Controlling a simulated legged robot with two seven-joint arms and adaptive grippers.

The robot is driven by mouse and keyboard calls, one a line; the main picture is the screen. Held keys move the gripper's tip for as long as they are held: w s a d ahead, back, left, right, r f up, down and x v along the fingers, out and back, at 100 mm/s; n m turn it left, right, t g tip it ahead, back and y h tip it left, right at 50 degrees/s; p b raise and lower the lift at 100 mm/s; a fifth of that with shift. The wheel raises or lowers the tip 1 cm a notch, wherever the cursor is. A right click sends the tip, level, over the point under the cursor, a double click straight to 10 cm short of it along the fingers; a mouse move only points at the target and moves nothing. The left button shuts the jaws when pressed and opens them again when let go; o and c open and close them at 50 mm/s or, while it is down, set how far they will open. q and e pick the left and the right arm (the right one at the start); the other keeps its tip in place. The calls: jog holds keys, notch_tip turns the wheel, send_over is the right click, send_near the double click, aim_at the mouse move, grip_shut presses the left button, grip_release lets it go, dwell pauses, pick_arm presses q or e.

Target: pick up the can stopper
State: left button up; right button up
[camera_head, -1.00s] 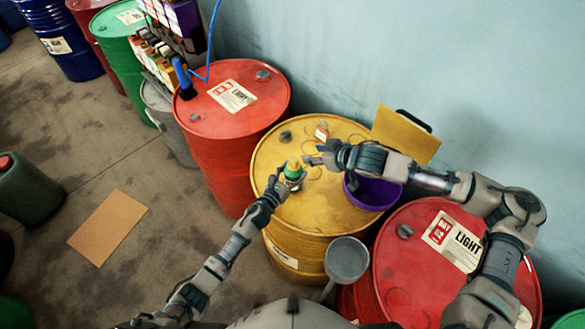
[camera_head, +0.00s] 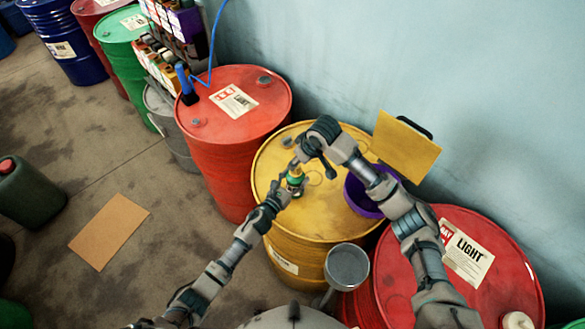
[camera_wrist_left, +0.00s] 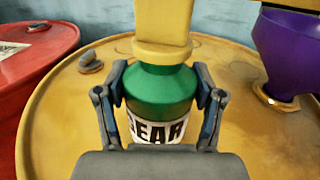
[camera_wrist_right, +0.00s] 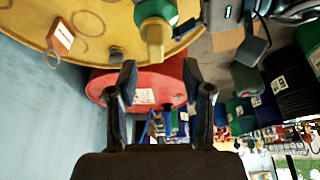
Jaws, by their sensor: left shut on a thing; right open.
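A small green can (camera_wrist_left: 160,92) with a dark-lettered white label is held in my left gripper (camera_wrist_left: 160,82), whose fingers close on both its sides. Its yellow stopper (camera_wrist_left: 163,36) sits on top of the can. In the head view the can (camera_head: 295,181) is upright over the yellow drum, with my left gripper (camera_head: 284,191) at it from the left. My right gripper (camera_wrist_right: 160,76) is open and empty. In the right wrist view the stopper (camera_wrist_right: 155,38) is just beyond and between its fingertips, apart from them. In the head view my right gripper (camera_head: 299,157) is above the can.
A yellow drum (camera_head: 310,220) is below, with a purple funnel (camera_head: 362,195) on its right side. Red drums stand at left (camera_head: 240,120) and right (camera_head: 470,290). A grey funnel (camera_head: 347,267) is in front. A yellow panel (camera_head: 405,147) is by the wall.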

jog(key=shift+w+f, duration=0.25)
jog(key=shift+f, duration=0.45)
jog(key=x, duration=0.4)
jog(key=shift+w+a+f, duration=0.2)
jog(key=shift+a, duration=0.3)
jog(key=shift+a+f, duration=0.1)
jog(key=shift+a, duration=0.1)
jog(key=shift+d, duration=0.15)
jog(key=c, duration=0.9)
